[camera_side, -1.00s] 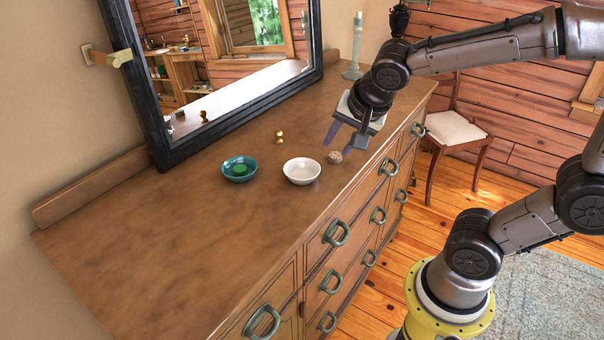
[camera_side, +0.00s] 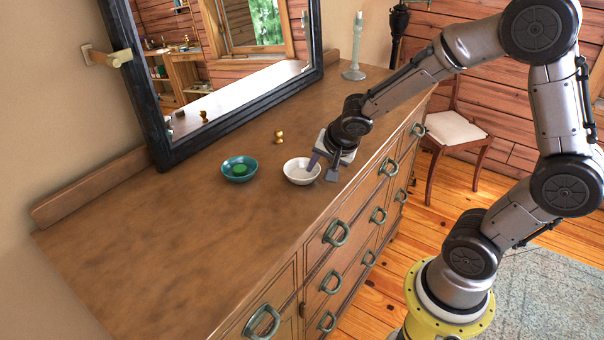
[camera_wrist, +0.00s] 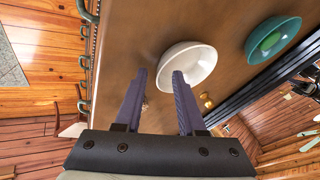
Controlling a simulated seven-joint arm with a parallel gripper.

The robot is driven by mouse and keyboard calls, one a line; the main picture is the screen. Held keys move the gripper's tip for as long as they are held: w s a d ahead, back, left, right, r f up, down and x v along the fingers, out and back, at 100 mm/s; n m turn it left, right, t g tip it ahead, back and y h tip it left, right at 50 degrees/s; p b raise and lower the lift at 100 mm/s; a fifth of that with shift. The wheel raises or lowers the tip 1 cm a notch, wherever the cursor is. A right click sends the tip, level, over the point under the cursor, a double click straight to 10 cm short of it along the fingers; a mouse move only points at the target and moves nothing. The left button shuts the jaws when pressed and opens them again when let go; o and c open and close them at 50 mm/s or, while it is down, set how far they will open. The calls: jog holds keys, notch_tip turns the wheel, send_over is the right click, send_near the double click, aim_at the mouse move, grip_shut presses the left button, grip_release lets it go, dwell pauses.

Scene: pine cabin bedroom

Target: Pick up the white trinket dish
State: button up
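The white trinket dish (camera_side: 296,172) sits upright on the wooden dresser top, and it also shows in the wrist view (camera_wrist: 200,60). My gripper (camera_side: 323,169) is open at the dish's right side, pointing down. In the wrist view, my gripper (camera_wrist: 159,74) has one finger overlapping the inside of the dish and the other outside its rim, with part of the rim between them. No grip on the dish shows. Whether either finger touches it, I cannot tell.
A teal bowl (camera_side: 229,177) holding a green item (camera_side: 239,170) stands left of the dish. A small gold ornament (camera_side: 279,137) is behind it. A framed mirror (camera_side: 160,130) and a pale candlestick (camera_side: 355,60) stand at the back. The dresser's left (camera_side: 140,240) is clear.

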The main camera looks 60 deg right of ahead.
jog(key=shift+f, duration=0.1)
grip_shut()
jog(key=shift+w, duration=0.1)
dwell(1.3)
